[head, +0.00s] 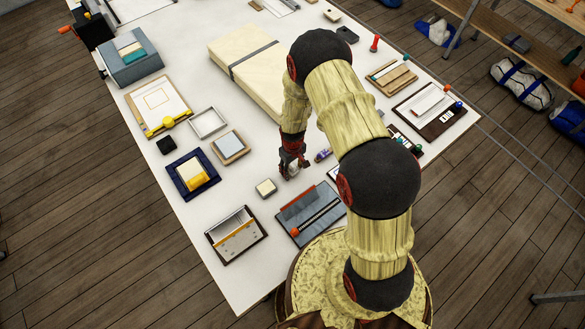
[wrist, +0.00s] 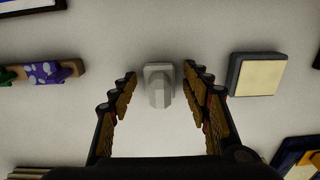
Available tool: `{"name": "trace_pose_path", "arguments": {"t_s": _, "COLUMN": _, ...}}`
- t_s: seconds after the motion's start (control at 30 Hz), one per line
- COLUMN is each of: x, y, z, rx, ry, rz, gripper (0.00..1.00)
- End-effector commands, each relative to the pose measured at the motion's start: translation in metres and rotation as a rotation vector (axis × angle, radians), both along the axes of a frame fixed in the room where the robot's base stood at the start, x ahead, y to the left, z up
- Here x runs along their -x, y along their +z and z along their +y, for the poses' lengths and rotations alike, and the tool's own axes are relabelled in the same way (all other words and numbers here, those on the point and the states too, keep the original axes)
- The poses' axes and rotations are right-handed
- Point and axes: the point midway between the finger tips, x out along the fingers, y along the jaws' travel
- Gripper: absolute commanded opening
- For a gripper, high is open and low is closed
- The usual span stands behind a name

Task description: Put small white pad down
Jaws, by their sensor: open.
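My gripper (head: 293,163) is low over the white table. In the wrist view my gripper (wrist: 160,77) is open, with fingers on both sides of a small whitish pad-like piece (wrist: 159,86). A cream-topped block with a grey base (head: 266,187) lies apart from the gripper, also at the right in the wrist view (wrist: 258,75).
A slate-coloured board with a red strip (head: 312,212) lies close in front of the gripper. A purple-patterned item (head: 323,155) is just right. A blue-framed tray (head: 193,174) and a box (head: 236,235) are at left. Bare table surrounds the cream block.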

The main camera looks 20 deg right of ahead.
Motion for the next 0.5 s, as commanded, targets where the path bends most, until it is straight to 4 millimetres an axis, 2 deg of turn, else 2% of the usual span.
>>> {"name": "trace_pose_path", "arguments": {"t_s": 0.17, "x": -0.002, "y": 0.023, "z": 0.0, "rx": 0.0, "ry": 0.0, "rz": -0.004, "gripper": 0.48}}
{"name": "trace_pose_path", "arguments": {"t_s": 0.5, "x": -0.002, "y": 0.089, "z": 0.0, "rx": 0.0, "ry": 0.0, "rz": -0.005, "gripper": 0.48}}
